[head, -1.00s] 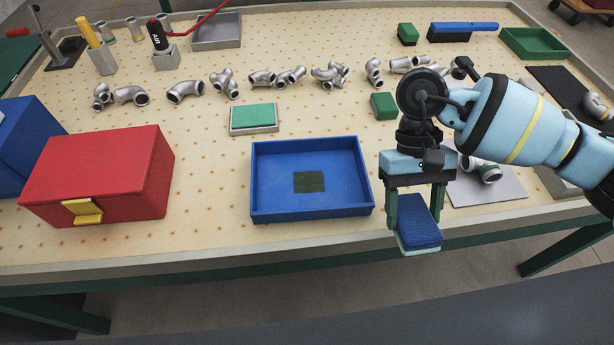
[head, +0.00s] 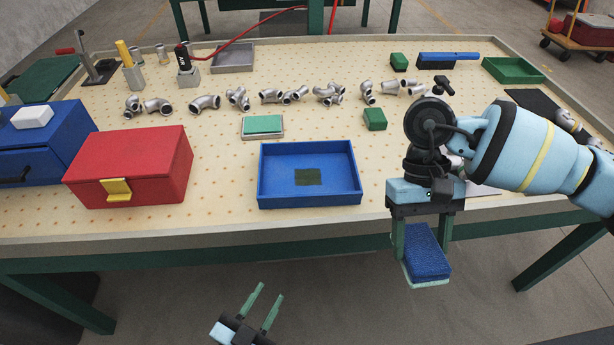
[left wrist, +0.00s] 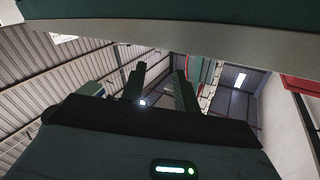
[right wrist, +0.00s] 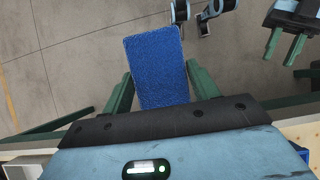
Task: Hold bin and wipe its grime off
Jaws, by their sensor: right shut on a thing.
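The blue bin (head: 352,196) is a shallow open tray near the table's front edge. A dark green grime patch (head: 308,177) lies on its floor. My right gripper (head: 422,246) is shut on a blue sponge (head: 430,262) with a pale underside, right of the bin and in front of the table edge. The sponge also fills the middle of the right wrist view (right wrist: 157,68). My left gripper (head: 271,291) is open and empty, in front of the table and below the bin in the picture. Its two fingers also show in the left wrist view (left wrist: 160,80).
A red box (head: 130,165) and a blue drawer box (head: 45,150) stand left of the bin. A green pad on a small tray (head: 262,127) and a green block (head: 375,119) lie behind it. Several metal pipe fittings (head: 205,103) form a row further back. The table's front edge (head: 200,237) is clear.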

